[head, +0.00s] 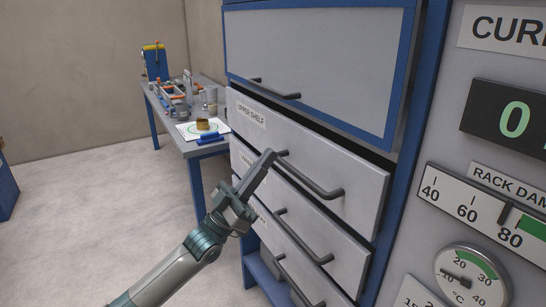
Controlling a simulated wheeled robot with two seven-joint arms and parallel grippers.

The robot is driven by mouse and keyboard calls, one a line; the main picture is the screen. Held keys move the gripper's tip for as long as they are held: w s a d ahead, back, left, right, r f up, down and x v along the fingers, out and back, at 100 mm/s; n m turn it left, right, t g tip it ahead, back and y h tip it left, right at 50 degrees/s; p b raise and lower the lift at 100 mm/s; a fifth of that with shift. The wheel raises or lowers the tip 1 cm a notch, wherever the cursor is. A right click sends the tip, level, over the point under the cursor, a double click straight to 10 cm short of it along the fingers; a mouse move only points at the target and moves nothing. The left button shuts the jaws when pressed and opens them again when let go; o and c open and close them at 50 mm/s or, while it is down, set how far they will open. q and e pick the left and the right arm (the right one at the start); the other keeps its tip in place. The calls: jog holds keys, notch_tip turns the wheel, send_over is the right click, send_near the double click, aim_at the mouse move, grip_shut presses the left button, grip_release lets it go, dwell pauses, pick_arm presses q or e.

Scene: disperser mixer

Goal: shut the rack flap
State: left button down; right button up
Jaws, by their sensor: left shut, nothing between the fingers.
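The rack flap (320,55) is a grey panel with a blue frame at the top of the rack, with a dark bar handle (275,89) near its lower edge. The flap hangs down over the rack front, with a dark gap beneath it; I cannot tell whether it lies fully flush. My left gripper (268,157) is shut and empty. It is below the flap, in front of the upper shelf drawer, by the left end of that drawer's handle (312,178); I cannot tell whether it touches. My right gripper is out of view.
Below the flap are the upper shelf drawer (350,181) and lower drawers with bar handles. A panel with gauges (472,282) stands at the right. A table (190,147) with tools is at the back left. The floor (80,210) at left is clear.

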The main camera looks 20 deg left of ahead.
pick_arm(q)
jog(key=shift+s+a+f, duration=0.25)
jog(key=shift+s+f, duration=0.1)
jog(key=shift+f, duration=0.05)
dwell(0.4)
